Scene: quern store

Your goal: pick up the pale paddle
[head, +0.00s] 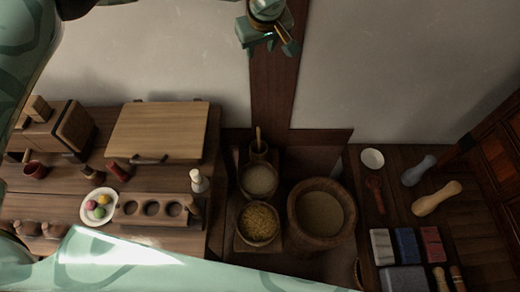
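A pale wooden piece with a narrow waist and rounded ends (437,198), which looks like the pale paddle, lies on the dark table at the right. It is fully visible and nothing touches it. My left gripper (267,33) is at the top centre, in front of the wall post, well to the left of the pale piece and higher in the picture. It is small and seen at an angle, so its opening is unclear; I see nothing clearly held. My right gripper is not in view.
Near the pale piece lie a grey-blue one (418,170), a reddish spoon (375,192), a white bowl (372,158) and colored blocks (407,246). A large mortar (299,222) stands left of them. Teal arm links cover the left and bottom edges.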

